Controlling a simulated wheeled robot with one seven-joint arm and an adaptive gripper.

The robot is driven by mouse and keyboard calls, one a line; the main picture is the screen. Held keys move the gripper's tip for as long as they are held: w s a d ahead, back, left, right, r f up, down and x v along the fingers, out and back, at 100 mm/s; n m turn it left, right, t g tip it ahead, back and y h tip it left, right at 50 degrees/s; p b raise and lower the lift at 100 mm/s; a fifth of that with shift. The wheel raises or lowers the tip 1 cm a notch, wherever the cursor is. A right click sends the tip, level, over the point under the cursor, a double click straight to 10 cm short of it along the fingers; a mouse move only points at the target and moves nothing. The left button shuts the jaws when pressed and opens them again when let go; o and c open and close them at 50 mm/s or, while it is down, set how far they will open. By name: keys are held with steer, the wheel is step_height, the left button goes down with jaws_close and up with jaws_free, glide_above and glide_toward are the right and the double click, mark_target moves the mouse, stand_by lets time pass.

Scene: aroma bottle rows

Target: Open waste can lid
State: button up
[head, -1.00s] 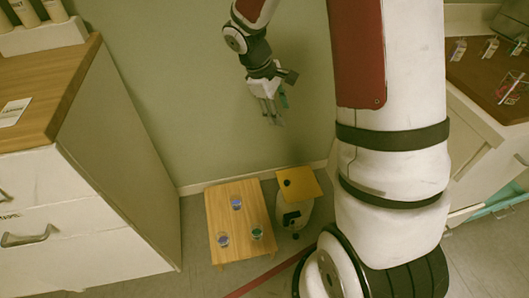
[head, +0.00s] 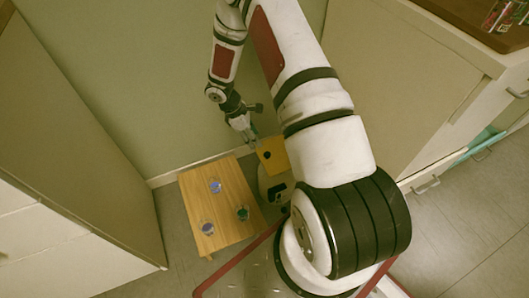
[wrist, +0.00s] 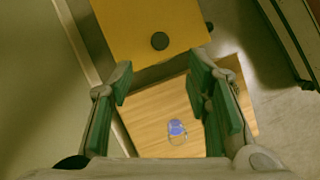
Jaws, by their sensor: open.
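The waste can (head: 276,192) is a small pale bin on the floor by the wall. Its flat yellow lid (head: 272,156) has a dark round knob and looks closed. The lid also shows at the top of the wrist view (wrist: 140,22), with the knob (wrist: 160,41) near its lower edge. My gripper (head: 250,138) is open and empty, pointing down, just above and left of the lid in the head view. In the wrist view its green-padded fingers (wrist: 165,100) are spread apart, with the knob beyond them. My arm hides part of the can's right side.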

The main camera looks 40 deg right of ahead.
mark_target(267, 154)
steer(key=b+x, duration=0.3)
steer(key=x, duration=0.7)
steer(key=shift+f, duration=0.25)
steer(key=shift+c, duration=0.5)
jaws_close()
